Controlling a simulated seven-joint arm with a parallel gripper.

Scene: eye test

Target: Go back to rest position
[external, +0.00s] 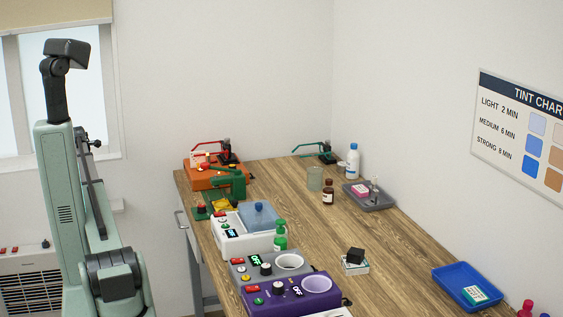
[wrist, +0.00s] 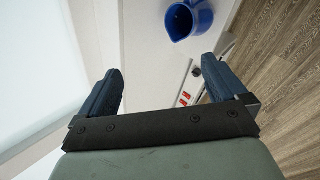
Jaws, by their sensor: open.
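A clear, greyish beaker (external: 315,179) stands upright at the far end of the wooden table in the external view, just behind a brown bottle. My gripper (wrist: 162,65) shows in the wrist view with its two dark blue fingers wide apart and nothing between them. I cannot pick out its fingers in the external view, where my pale green arm stands at the left, apart from the beaker.
The wooden table (external: 376,235) holds a brown bottle (external: 328,192), a grey tray (external: 369,198), a white bottle (external: 352,161), a blue tray (external: 449,280) and a purple device (external: 290,303). More devices line its left side. Its middle and right have bare room.

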